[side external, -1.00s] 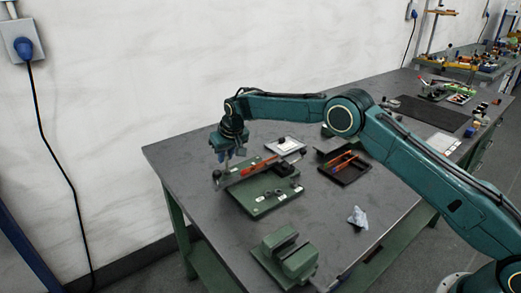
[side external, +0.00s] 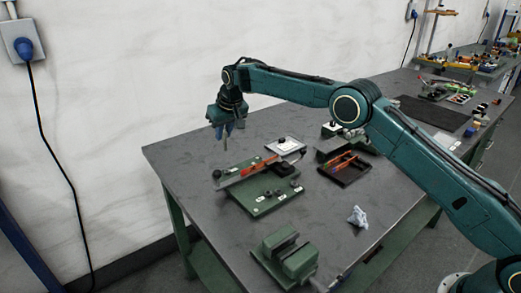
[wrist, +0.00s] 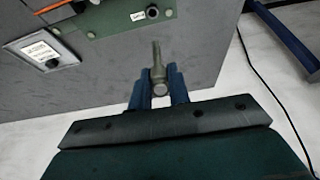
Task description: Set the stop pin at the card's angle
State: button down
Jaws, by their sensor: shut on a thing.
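My gripper (side external: 222,132) is raised above the far left part of the bench and points down. In the wrist view, its blue fingers (wrist: 158,88) are shut on a grey metal pin (wrist: 158,57). The pin also shows below the fingers in the side view (side external: 225,144), clear of the fixture. The green fixture plate (side external: 268,203) lies below and to the right, with a long bar and an orange-red part across it. The card (side external: 286,145) lies in a grey frame behind the fixture; it also shows in the wrist view (wrist: 41,49), its writing too small to read.
A black tray (side external: 345,172) with orange-red pieces stands right of the fixture. A green vise (side external: 287,259) stands at the front, and a crumpled pale cloth (side external: 357,217) lies to its right. Bare bench surrounds the fixture.

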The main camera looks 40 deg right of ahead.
jog(key=shift+s+d, duration=0.1)
dwell(0.3)
jog(key=s+d+m+g+h, duration=0.2)
jog(key=s+d+m, duration=0.4)
jog(key=s+m, duration=0.3)
jog(key=s+d+f+m+g+h, duration=0.1)
jog(key=s+d+m+g+h, duration=0.1)
jog(key=s+d+m, duration=0.4)
jog(key=s+m, duration=0.3)
jog(key=shift+d+f, duration=0.15)
jog(key=shift+d, duration=0.2)
jog(key=shift+f+h, duration=0.1)
jog(key=shift+h, duration=0.2)
jog(key=shift+f, duration=2.25)
jog(key=shift+f, duration=1.8)
dwell(1.1)
